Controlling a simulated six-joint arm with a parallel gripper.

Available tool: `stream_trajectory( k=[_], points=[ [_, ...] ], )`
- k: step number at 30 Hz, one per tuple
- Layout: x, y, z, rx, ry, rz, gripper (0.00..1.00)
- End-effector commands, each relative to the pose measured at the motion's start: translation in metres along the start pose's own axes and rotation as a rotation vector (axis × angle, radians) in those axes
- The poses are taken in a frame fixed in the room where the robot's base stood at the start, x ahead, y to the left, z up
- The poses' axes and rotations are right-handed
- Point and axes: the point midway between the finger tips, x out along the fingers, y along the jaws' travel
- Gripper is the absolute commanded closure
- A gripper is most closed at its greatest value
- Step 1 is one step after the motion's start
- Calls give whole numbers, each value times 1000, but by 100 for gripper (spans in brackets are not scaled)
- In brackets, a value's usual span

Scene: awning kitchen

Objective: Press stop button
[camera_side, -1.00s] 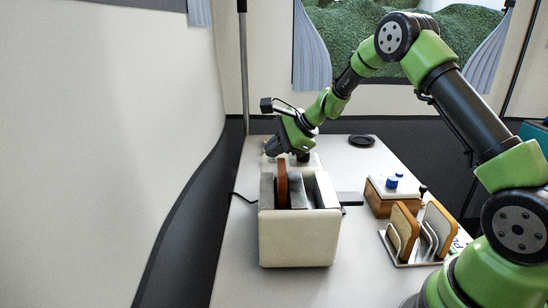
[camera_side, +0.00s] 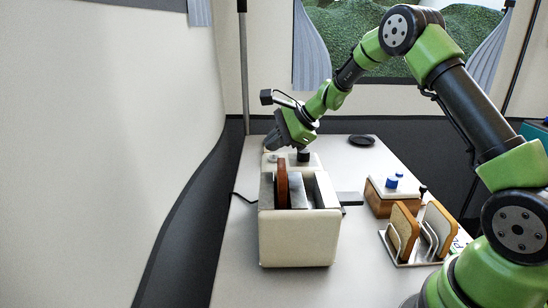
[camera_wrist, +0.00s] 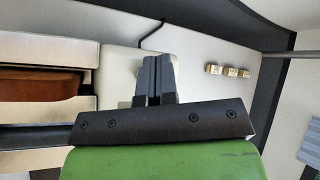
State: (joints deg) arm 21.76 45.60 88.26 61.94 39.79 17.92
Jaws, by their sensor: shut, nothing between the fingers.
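A cream toaster (camera_side: 298,240) stands on the table with a brown slice (camera_side: 281,186) upright in one slot. The slice also shows in the wrist view (camera_wrist: 40,83). At the toaster's far end is a low cream panel with a small grey round button (camera_side: 272,158) on the left and a dark knob (camera_side: 303,157) on the right. No marking is readable, so I cannot tell which is the stop button. My gripper (camera_side: 269,147) is shut and empty, tips just above the grey button's side of the panel. In the wrist view its closed fingers (camera_wrist: 154,60) lie over the cream panel (camera_wrist: 118,65).
A black dish (camera_side: 362,141) lies farther back. Several small blocks (camera_wrist: 230,71) show in the wrist view. The front left table is clear.

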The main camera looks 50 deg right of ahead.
Motion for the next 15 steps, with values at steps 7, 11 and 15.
stream_trajectory(
  k=[7, 11, 15],
  points=[
    [-14, -11, 10, -4, -1, -3, 100],
    [-23, -17, 17, -4, -1, -3, 100],
    [-31, -23, 23, -3, -1, -2, 100]
  ],
)
